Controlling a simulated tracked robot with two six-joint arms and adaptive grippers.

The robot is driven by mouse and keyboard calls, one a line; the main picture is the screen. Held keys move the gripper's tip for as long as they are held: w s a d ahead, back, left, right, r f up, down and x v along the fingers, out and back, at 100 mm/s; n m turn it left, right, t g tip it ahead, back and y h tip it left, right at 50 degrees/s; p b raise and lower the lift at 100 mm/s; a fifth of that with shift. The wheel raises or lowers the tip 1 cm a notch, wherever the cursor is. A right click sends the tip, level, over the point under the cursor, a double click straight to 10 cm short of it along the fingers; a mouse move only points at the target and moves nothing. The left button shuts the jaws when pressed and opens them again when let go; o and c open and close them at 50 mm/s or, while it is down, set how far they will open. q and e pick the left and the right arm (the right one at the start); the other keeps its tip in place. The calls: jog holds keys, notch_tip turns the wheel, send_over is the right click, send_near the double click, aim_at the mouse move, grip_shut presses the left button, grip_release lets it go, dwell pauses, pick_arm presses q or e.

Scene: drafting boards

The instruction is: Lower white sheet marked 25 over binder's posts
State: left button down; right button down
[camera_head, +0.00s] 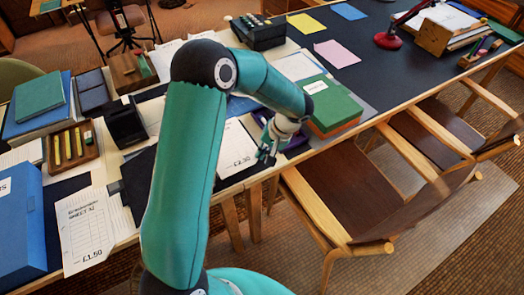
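A white sheet (85,232) with printed rows and "£1.50" lies at the lower left; the rest of its heading is too small to read surely. Another white sheet (236,150), reading "£1.30", lies near the table's front edge, partly behind my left arm. I cannot read 25 on either. I cannot make out a binder with posts for sure. My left gripper (268,153) points down by the front edge, in front of a purple object (295,144) and right of the "£1.30" sheet. Its finger gap is too small to judge, and I see nothing held. My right gripper is not in view.
A green and orange box (333,106) stands just right of the gripper. Wooden chairs (345,195) stand along the front edge. A pen tray (72,147), blue box (20,225) and black holder (127,122) crowd the left. The dark board (385,65) has free room.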

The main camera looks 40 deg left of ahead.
pick_arm(q)
jog(key=c, duration=1.2)
grip_release()
jog(key=shift+c, duration=0.2)
jog(key=shift+r, duration=0.1)
jog(key=v, duration=1.1)
jog(key=shift+d+r, duration=0.2)
jog(key=shift+r, duration=0.1)
jog(key=shift+w, duration=0.1)
